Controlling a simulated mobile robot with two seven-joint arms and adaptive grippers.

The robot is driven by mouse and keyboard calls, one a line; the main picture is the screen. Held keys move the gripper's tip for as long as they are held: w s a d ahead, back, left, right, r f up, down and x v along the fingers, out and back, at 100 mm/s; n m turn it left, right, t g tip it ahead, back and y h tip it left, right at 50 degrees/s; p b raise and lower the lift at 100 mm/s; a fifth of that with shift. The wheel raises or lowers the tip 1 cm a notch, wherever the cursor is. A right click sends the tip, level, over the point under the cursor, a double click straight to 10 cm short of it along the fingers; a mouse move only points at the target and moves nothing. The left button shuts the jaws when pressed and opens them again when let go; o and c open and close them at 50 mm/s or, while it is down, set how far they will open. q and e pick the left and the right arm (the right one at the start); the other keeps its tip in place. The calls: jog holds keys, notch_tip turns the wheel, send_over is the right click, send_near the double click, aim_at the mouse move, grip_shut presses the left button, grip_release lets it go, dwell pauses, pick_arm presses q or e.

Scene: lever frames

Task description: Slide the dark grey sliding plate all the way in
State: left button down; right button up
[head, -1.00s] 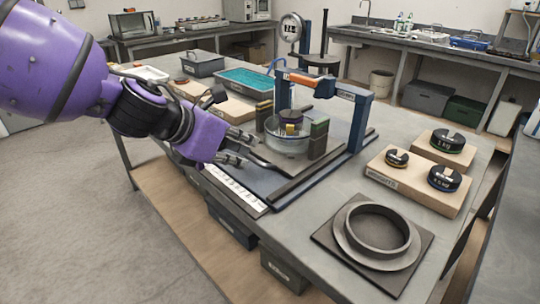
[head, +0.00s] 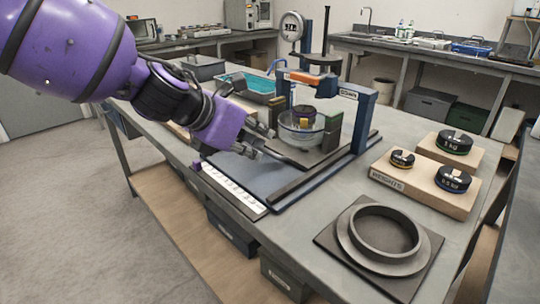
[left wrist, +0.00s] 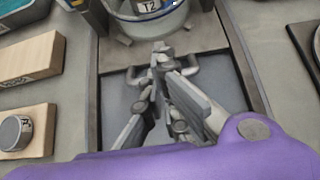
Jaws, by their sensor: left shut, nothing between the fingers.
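The dark grey sliding plate (left wrist: 205,62) lies between two rails on the blue-grey base (head: 245,175), under the blue press frame (head: 364,115). Its front edge carries a grey bar handle (left wrist: 191,71). A glass bowl (head: 300,136) with a dark weight inside stands on the plate; its lower part shows at the top of the left wrist view. My left gripper (head: 259,153) is shut and empty, low over the base at the handle. In the left wrist view its fingertips (left wrist: 163,52) overlap the handle's middle; I cannot tell whether they touch. My right gripper is not in view.
A white scale strip (head: 230,186) runs along the base's near left edge. A wooden block with weights (head: 425,187) and a dark ring on a square plate (head: 384,235) stand to the right. A teal tray (head: 250,84) is behind.

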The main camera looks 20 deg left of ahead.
pick_arm(q)
jog(key=shift+w+d+b, duration=0.35)
jog(key=shift+w+b, duration=0.05)
jog(key=shift+w, duration=0.35)
jog(key=shift+w+d, duration=0.1)
jog(key=shift+w, duration=0.25)
jog(key=shift+w+d, duration=0.4)
jog(key=shift+w, duration=0.45)
jog(key=shift+w+d+r+p, duration=0.1)
jog(key=shift+w+d+p, duration=0.2)
jog(key=shift+w+p, duration=0.6)
jog(key=shift+s, duration=0.2)
jog(key=shift+p+v, duration=1)
jog(key=shift+v, duration=0.3)
jog(key=s+p, duration=0.1)
jog(key=s+a+r+p, duration=0.1)
jog(key=s+p, duration=0.1)
jog(key=shift+s+a+r, duration=0.2)
jog(key=shift+s+a, duration=0.05)
jog(key=shift+s, duration=0.1)
jog(key=shift+f, duration=0.1)
